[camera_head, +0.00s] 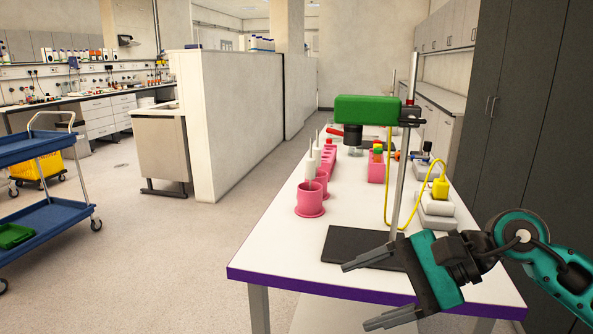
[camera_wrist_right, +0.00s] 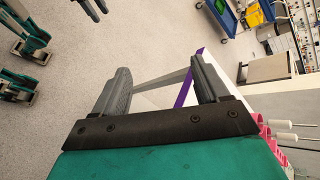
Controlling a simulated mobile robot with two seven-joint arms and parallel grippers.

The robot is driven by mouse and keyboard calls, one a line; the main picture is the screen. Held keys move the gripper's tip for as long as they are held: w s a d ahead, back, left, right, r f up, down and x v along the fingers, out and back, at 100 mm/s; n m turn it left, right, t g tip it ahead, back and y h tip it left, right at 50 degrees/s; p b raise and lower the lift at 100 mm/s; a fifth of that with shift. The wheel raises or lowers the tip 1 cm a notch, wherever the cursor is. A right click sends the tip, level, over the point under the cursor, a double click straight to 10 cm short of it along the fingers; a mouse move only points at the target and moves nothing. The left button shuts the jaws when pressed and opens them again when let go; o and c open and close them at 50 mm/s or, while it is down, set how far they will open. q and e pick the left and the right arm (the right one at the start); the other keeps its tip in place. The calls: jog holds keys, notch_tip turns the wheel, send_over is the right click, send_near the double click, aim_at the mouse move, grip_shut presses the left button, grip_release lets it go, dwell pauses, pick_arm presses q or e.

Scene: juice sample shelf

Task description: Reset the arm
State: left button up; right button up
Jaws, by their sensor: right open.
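My right gripper (camera_head: 357,297) is open and empty at the front right of the white table, near its purple front edge. Its fingers point left, close to the dark stand base. In the right wrist view its two grey fingers (camera_wrist_right: 160,88) are wide apart with nothing between them. The table's corner and floor show beyond them. My left gripper is outside the head view. Two grey finger-like parts at the top edge of the right wrist view may belong to it, but I cannot tell.
On the white table (camera_head: 275,252) stand pink holders (camera_head: 310,205) with white pipettes, a stand with a dark base (camera_head: 350,246) and green clamped device (camera_head: 365,110), and a yellow cable. Dark cabinets (camera_head: 520,110) rise at right. A blue cart (camera_head: 50,220) stands left; the floor between is clear.

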jog(key=s+a+r+m+t+y, duration=0.1)
jog(key=a+m+y, duration=0.25)
jog(key=m, duration=0.35)
jog(key=s+a+m+t+y, duration=0.1)
jog(key=a+m+t+y, duration=0.1)
jog(key=m+y, duration=0.3)
jog(key=w+d+f+m+t+h, duration=0.2)
jog(key=d+f+m+t+h, duration=0.3)
jog(key=m, duration=1)
jog(key=w+d+f+m+t+h, duration=0.15)
jog(key=f+m+t+h, duration=0.45)
jog(key=m, duration=0.9)
jog(key=s+d+f+m+g+h, duration=0.2)
jog(key=s+d+f+m+h, duration=0.1)
jog(key=s+f+m, duration=0.4)
jog(key=s+d+f+m+g+h+p, duration=0.1)
jog(key=s+d+f+m+g+h, duration=0.2)
jog(key=s+f+m, duration=0.4)
notch_tip(320, 180, down, 7)
jog(key=m+h, duration=0.1)
jog(key=m, duration=0.3)
jog(key=shift+r, duration=0.2)
jog(key=shift+d, duration=0.2)
